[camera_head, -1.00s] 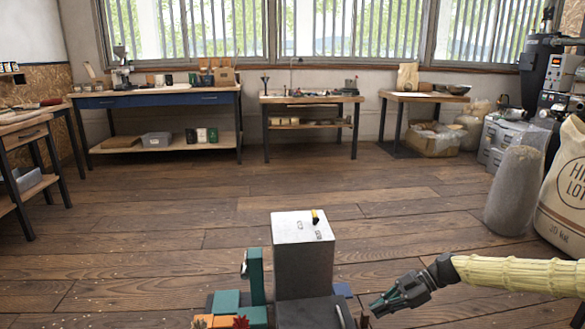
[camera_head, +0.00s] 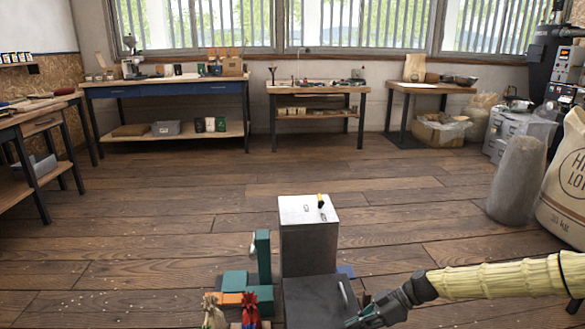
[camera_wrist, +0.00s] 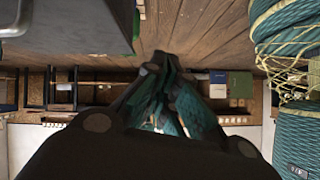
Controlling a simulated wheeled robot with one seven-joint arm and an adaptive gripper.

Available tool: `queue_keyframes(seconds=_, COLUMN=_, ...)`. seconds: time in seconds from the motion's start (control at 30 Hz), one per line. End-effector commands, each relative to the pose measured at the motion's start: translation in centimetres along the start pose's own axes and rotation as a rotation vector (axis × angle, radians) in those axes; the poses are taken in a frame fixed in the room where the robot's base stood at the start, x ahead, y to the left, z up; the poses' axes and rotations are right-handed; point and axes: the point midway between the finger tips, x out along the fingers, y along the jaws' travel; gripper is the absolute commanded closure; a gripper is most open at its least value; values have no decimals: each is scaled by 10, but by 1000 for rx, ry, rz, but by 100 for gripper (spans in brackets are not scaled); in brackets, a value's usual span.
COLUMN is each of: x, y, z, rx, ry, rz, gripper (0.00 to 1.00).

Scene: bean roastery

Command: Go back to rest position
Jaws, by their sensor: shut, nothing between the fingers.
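My gripper (camera_head: 364,318) is at the lower right of the head view, at the end of my arm in its pale yellow sleeve. It points left and down, beside the dark lower part of the grey box-shaped column (camera_head: 309,250). The fingers are shut and hold nothing. In the wrist view my gripper (camera_wrist: 165,75) shows dark fingers close together, with wooden floor beyond them. The fingertips are partly cut off at the bottom of the head view.
Teal blocks and small red and tan bundles (camera_head: 250,308) sit at the bottom centre. A blue-fronted workbench (camera_head: 170,88), a middle table (camera_head: 318,88) and a right table (camera_head: 432,87) line the window wall. A sack (camera_head: 566,185) and grey cylinder (camera_head: 518,180) stand right. The mid-floor is clear.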

Motion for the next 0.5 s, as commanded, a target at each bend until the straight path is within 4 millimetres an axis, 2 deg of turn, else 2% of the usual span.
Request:
queue_keyframes(seconds=0.17, x=65, y=-29, z=12, rx=165, ry=-62, rz=-11, gripper=100)
queue_keyframes(seconds=0.3, x=120, y=-63, z=32, rx=341, ry=-133, rz=2, gripper=100)
queue_keyframes(seconds=0.5, x=176, y=-119, z=70, rx=583, ry=-243, rz=56, gripper=100)
